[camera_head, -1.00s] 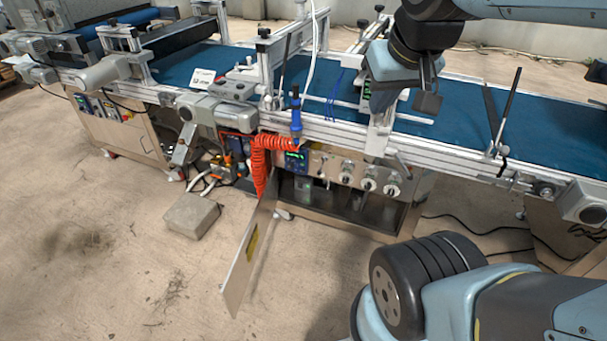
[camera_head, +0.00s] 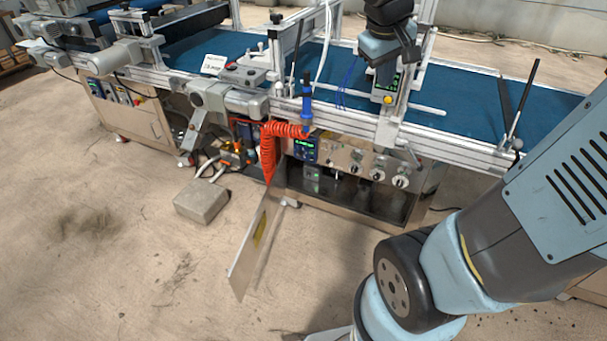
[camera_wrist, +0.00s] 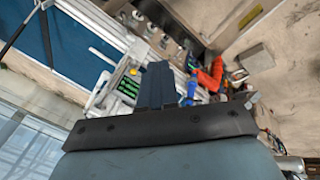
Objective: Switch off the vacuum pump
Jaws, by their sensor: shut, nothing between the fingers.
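I cannot tell which part is the vacuum pump. A small control box (camera_head: 387,88) with a green-lit display and a yellow button is on the upright post of the seeder. It also shows in the wrist view (camera_wrist: 127,85), left of my fingers. Lower down, a front panel (camera_head: 343,168) carries several knobs and a blue display (camera_head: 304,150). My gripper (camera_wrist: 156,72) is shut and empty. In the head view my wrist is just above and behind the control box, and the fingertips are hidden. Contact with the box cannot be told.
A coiled orange hose (camera_head: 268,155) and a blue nozzle (camera_head: 307,103) hang left of the panel. An open door (camera_head: 250,245) sticks out below. A concrete block (camera_head: 202,199) lies on the floor. The blue belt (camera_head: 455,95) runs behind the rail.

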